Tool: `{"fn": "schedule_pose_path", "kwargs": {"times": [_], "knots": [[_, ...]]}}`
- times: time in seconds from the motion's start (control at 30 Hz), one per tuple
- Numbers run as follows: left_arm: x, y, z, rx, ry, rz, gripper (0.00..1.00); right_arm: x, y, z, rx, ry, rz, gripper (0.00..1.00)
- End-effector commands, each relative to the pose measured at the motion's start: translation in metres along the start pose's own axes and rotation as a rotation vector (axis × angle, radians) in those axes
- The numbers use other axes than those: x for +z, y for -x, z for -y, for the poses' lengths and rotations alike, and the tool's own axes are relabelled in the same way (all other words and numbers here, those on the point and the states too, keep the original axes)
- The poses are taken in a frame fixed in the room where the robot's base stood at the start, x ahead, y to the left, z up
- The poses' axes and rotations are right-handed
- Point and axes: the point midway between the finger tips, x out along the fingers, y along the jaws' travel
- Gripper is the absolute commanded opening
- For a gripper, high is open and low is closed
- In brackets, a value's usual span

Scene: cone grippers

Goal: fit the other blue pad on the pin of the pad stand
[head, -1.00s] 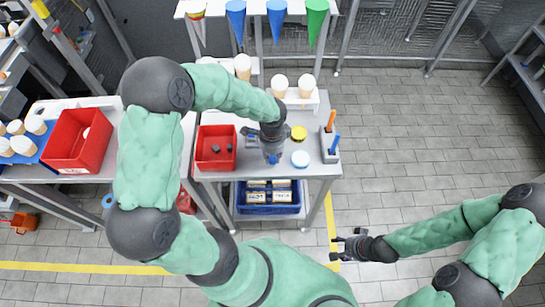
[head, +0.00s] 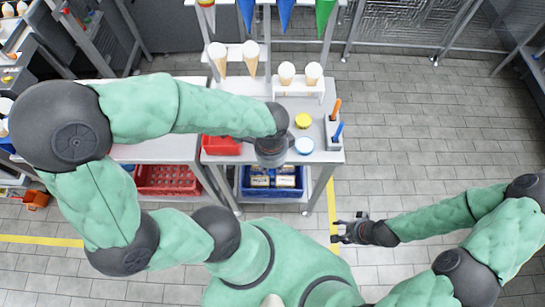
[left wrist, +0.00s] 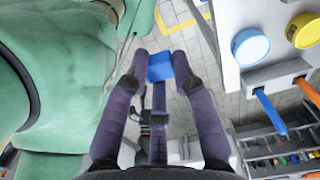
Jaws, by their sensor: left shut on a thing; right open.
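My left gripper (head: 271,155) is at the front edge of the table, left of the jar with the blue lid. In the left wrist view, its fingers (left wrist: 161,58) are shut on a small blue pad (left wrist: 159,68), with floor behind it. The pad is hidden under my arm in the head view. I cannot make out the pad stand or its pin in the current views; my left arm covers part of the tabletop. My right gripper (head: 338,231) is open and empty over the floor, away from the table.
A blue-lidded jar (head: 304,146), a yellow-lidded jar (head: 303,121) and a tool holder (head: 332,145) stand on the table's right side. A white cone rack (head: 300,91) is behind. A red bin (head: 221,147) is left, partly covered. A blue crate (head: 271,190) sits below.

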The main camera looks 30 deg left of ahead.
Motion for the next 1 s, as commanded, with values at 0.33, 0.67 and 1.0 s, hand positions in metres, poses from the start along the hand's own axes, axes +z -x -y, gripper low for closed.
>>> {"fn": "schedule_pose_path", "kwargs": {"times": [0.33,0.67,1.0], "knots": [[0.0,0.013,-0.001,0.0,0.0,0.0,0.09,0.0,0.011,0.004,0.0,0.0,0.0,0.53],[0.0,0.025,-0.001,0.001,0.0,0.001,0.09,0.001,0.021,0.007,0.0,0.0,0.0,0.53],[0.0,0.036,-0.001,0.001,0.0,0.001,0.09,0.001,0.03,0.011,0.0,0.0,0.0,0.53]]}}
